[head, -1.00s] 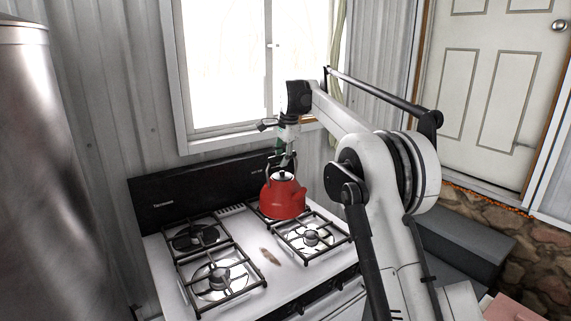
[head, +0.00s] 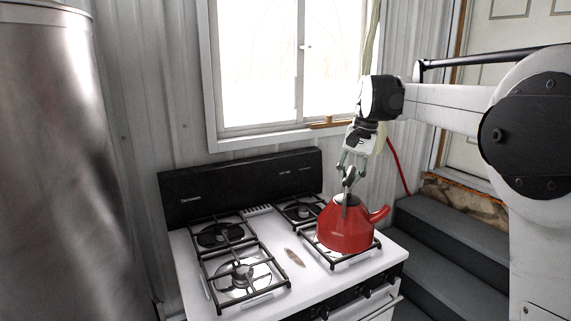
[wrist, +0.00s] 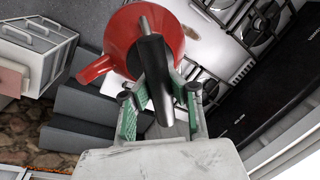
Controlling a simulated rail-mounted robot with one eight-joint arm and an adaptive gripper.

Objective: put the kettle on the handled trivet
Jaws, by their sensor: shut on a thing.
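The red kettle (head: 345,230) has a spout or knob pointing right and an upright dark handle. My gripper (head: 349,178) is above it and shut on its handle. In the head view, the kettle appears over the front right burner of the stove; I cannot tell whether it touches the grate. In the wrist view, the kettle (wrist: 140,38) hangs upright in line with the gripper (wrist: 157,92), whose green-sided fingers flank the dark handle. I cannot make out a handled trivet in these views.
The white stove (head: 285,275) has black grates and a black back panel (head: 240,187). Grey steps (head: 440,255) lie right of it. A large metal cylinder (head: 50,160) stands at left. A small white unit with handles (wrist: 38,45) shows in the wrist view.

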